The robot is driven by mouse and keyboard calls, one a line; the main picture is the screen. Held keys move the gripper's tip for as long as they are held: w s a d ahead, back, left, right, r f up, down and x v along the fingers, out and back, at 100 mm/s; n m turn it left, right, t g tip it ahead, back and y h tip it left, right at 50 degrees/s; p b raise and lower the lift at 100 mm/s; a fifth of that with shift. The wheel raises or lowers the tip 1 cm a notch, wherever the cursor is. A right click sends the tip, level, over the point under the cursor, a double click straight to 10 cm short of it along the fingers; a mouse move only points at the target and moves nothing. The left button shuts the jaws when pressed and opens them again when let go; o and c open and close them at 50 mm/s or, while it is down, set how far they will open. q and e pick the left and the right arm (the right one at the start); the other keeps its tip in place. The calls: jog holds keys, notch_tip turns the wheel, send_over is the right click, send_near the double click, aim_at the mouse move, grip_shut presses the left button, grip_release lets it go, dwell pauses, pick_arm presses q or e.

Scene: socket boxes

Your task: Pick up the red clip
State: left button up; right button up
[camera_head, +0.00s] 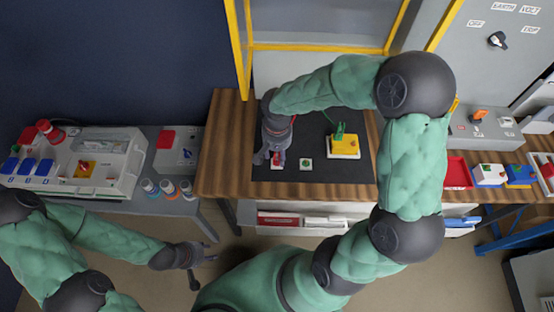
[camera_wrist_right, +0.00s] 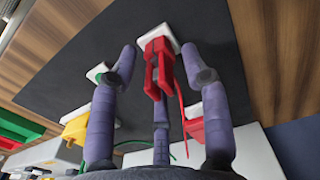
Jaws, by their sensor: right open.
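The red clip (camera_wrist_right: 158,62) stands on a small white base (camera_wrist_right: 170,33) on the dark mat (camera_wrist_right: 75,55), in the right wrist view. My right gripper (camera_wrist_right: 157,68) is open, with its purple-grey fingers spread around the clip. Gaps show between the two side fingers and the clip; whether the middle finger touches it I cannot tell. In the head view the right gripper (camera_head: 270,158) is over the left part of the mat and partly hides the clip (camera_head: 278,159). My left gripper (camera_head: 207,255) is open and empty, low in front of the grey side table.
A white block with a green top (camera_head: 306,164) sits just right of the clip. A yellow box with a green clip (camera_head: 343,145) stands further right on the mat. Another red part (camera_wrist_right: 196,130) shows near the fingers in the wrist view. The mat's front right is clear.

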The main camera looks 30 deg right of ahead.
jog(key=shift+f, duration=0.15)
jog(key=c, duration=0.9)
jog(key=o, duration=0.9)
